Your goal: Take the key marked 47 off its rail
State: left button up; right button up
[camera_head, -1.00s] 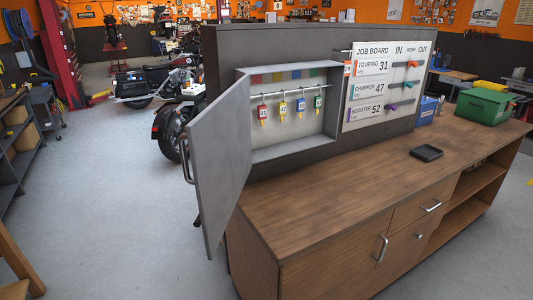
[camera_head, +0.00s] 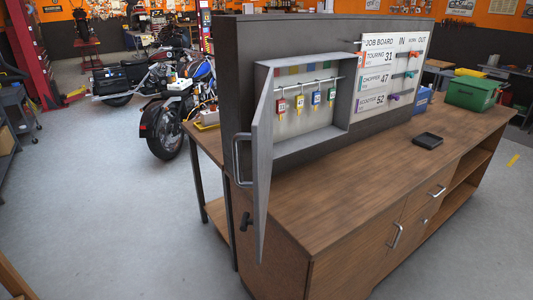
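Several keys with coloured tags hang in a row from a rail (camera_head: 310,82) inside an open grey wall cabinet (camera_head: 350,100). The numbers on the tags are too small to read surely, so I cannot tell which is 47. The cabinet door (camera_head: 262,165) stands open toward me, seen nearly edge-on, with a bar handle (camera_head: 237,160). Neither of my grippers is in view.
The job board (camera_head: 372,75) right of the cabinet lists Touring 31, Chopper 47 and Scooter 52. The wooden counter (camera_head: 370,180) below is mostly clear, with a black tray (camera_head: 428,140) and a green box (camera_head: 472,93). Motorcycles (camera_head: 170,125) stand behind at left.

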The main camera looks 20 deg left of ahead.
aim_at(299, 99)
jog(key=j, duration=0.4)
jog(key=k+j+z, duration=0.1)
jog(key=j, duration=0.3)
jog(key=k+j, duration=0.1)
jog(key=j, duration=0.35)
jog(key=j+z, duration=0.15)
jog(key=j, duration=0.25)
jog(key=i+l, duration=0.2)
jog(key=l, duration=0.15)
jog(key=i+l+u, duration=0.15)
jog(key=l, duration=0.25)
jog(key=i+l, duration=0.2)
jog(key=l, duration=0.2)
jog(key=i+l+u, duration=0.1)
jog(key=l, duration=0.25)
jog(key=i+l, duration=0.2)
jog(key=l, duration=0.25)
jog(key=i+l+u, duration=0.15)
jog(key=l, duration=0.25)
jog(key=i+l, duration=0.15)
jog(key=l, duration=0.25)
jog(key=i+l+u, duration=0.1)
jog(key=l, duration=0.3)
